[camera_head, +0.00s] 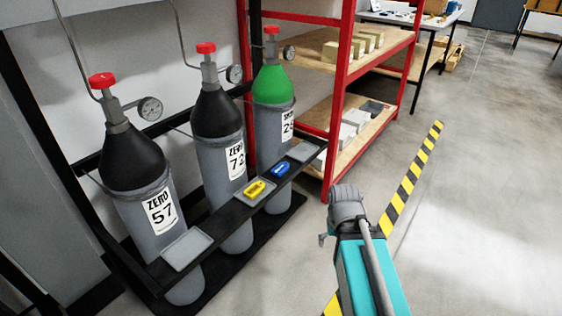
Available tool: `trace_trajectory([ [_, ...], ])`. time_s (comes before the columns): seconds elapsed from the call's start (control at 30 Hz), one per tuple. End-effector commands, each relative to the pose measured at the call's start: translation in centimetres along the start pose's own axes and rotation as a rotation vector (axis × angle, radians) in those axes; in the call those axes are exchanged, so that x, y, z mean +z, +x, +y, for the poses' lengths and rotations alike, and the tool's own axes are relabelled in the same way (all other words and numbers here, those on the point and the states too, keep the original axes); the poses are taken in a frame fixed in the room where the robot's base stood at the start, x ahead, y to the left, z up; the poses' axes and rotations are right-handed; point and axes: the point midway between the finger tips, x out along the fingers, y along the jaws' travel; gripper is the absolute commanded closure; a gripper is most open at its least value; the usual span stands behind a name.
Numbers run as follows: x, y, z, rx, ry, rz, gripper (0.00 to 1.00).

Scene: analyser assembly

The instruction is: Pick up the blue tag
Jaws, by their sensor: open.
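The blue tag (281,169) lies on the dark rail (222,226) in front of the gas cylinders, between the middle cylinder and the green-topped one. A yellow tag (254,188) lies on a small grey tray just left of it. My arm reaches in from the bottom right, with a teal link and a grey wrist. My gripper (324,240) shows only as a small dark part left of the wrist; most of it is hidden. It is open, to the right of the blue tag and apart from it, with nothing seen in it.
Cylinders marked 57 (140,180) and 72 (222,150), and a green-topped one (273,110), stand behind the rail. Empty grey trays sit at the rail's near end (187,250) and far end (302,152). A red shelf (342,85) stands behind.

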Motion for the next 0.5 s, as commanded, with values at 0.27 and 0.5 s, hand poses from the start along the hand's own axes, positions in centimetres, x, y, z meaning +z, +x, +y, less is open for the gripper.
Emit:
trace_trajectory([
  [0.27,0.0,-4.2,0.0,0.000,0.000,0.000,0.01],
  [0.5,0.0,-4.7,0.0,0.000,0.000,0.000,0.01],
])
